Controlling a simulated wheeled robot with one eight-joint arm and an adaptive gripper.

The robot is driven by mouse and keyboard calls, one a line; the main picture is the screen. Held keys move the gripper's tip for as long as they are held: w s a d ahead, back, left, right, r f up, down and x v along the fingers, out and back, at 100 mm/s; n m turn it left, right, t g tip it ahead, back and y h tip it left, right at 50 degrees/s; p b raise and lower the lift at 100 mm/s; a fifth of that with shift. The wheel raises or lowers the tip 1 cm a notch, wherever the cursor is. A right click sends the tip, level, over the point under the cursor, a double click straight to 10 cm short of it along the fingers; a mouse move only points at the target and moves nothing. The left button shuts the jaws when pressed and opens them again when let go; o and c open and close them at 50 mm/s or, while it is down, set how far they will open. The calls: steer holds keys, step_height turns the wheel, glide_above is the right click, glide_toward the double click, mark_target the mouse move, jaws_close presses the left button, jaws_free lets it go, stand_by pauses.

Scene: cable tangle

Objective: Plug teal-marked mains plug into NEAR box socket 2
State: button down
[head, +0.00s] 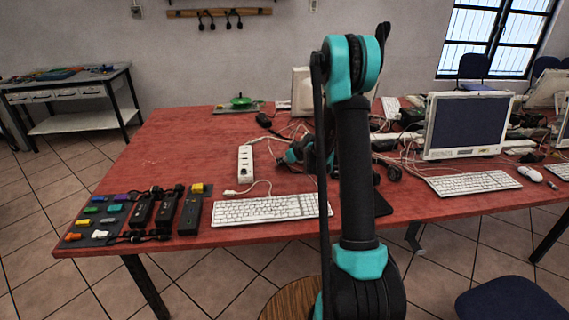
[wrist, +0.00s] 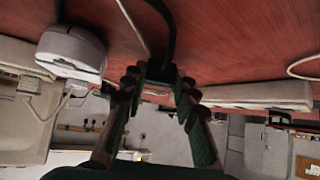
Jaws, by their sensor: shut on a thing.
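In the wrist view my gripper (wrist: 160,85) is shut on a small black plug (wrist: 158,72), with a black cable rising from it to the top edge. No teal mark shows on the plug, and its pins are hidden. In the head view my gripper (head: 298,152) is low over the table, partly behind my arm. A white socket strip (head: 245,163) lies on the table to its left, apart from it. Its sockets are too small to tell apart. A long pale block (wrist: 250,95) to the right in the wrist view may be this strip.
The red table (head: 170,155) has free room at left. A white keyboard (head: 270,208) lies in front of the strip. Black boxes (head: 165,212) and a mat of coloured pieces (head: 100,220) fill the front left. Cables and a monitor (head: 465,126) crowd the right.

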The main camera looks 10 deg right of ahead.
step_height(320, 180, up, 6)
stand_by(0.7)
steer(key=shift+r, duration=0.1)
steer(key=c, duration=1.7)
jaws_free()
jaws_close()
